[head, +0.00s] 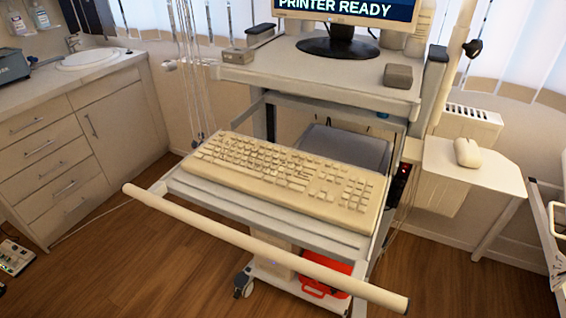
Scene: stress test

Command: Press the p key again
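A cream keyboard (285,178) lies on the pull-out shelf (186,186) of a medical cart, tilted across the middle of the head view. Its key legends are too small to read, so I cannot tell which key is p. A monitor (344,10) on the cart's top shelf shows "PRINTER READY" in white on blue; its upper part is cut off by the frame. Neither my left nor my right gripper is in view, and nothing touches the keyboard.
A cream handle bar (255,248) runs in front of the keyboard. A mouse (467,152) sits on a side shelf (470,178) at the right. A grey box (398,76) lies on the top shelf. A cabinet with a sink (90,59) stands at the left. Wooden floor shows at the front.

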